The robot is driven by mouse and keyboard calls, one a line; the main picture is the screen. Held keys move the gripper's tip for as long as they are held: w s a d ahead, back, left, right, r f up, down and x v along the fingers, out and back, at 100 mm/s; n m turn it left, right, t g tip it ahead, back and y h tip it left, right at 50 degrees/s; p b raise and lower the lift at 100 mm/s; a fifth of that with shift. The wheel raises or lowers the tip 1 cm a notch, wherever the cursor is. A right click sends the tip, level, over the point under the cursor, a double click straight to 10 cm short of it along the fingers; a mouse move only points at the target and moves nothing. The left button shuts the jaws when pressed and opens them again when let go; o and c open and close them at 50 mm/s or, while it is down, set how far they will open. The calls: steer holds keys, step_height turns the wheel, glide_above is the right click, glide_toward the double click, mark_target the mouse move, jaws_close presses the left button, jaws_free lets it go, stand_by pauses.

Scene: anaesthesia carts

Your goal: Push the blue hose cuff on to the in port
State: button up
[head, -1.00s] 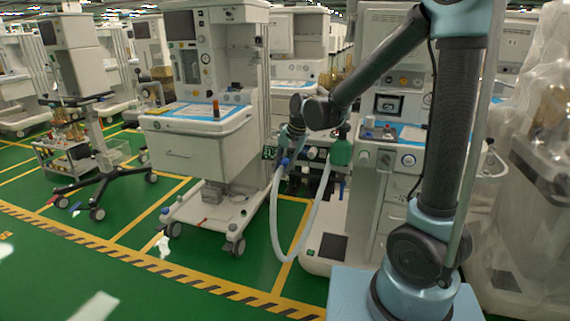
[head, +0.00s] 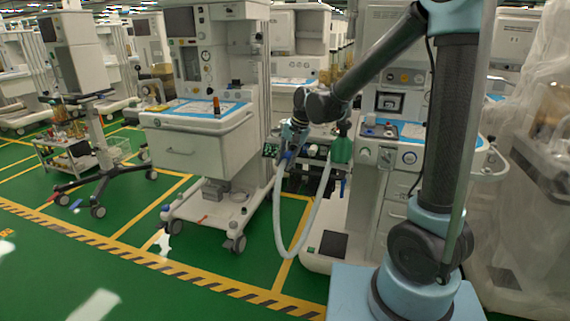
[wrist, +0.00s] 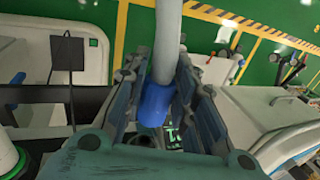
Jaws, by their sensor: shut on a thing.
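The blue hose cuff (wrist: 155,103) is between the two fingers of my gripper (wrist: 163,85) in the wrist view, on the end of a pale grey hose (wrist: 168,40). My gripper is shut on it. In the head view my gripper (head: 289,150) is beside the cart with the green canister, and the hose (head: 283,220) hangs from it in a long U loop and rises toward that canister. The in port cannot be made out; the space beyond the cuff is dark and partly hidden by my gripper.
A green canister (head: 342,148) is on the right cart, close to my gripper. Another anaesthesia cart (head: 190,140) stands to the left. A plastic-draped unit (head: 535,180) is at the far right. Green floor with striped tape (head: 130,252) is open in front.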

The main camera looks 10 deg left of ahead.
mark_target(290, 153)
steer(key=shift+w+d, duration=0.15)
steer(key=shift+w, duration=1.45)
steer(key=shift+w+d, duration=0.1)
steer(key=shift+w, duration=1.2)
stand_by(0.7)
steer(key=o, duration=1.1)
steer(key=shift+c, duration=0.2)
steer(key=shift+r, duration=0.1)
step_height(290, 153, up, 10)
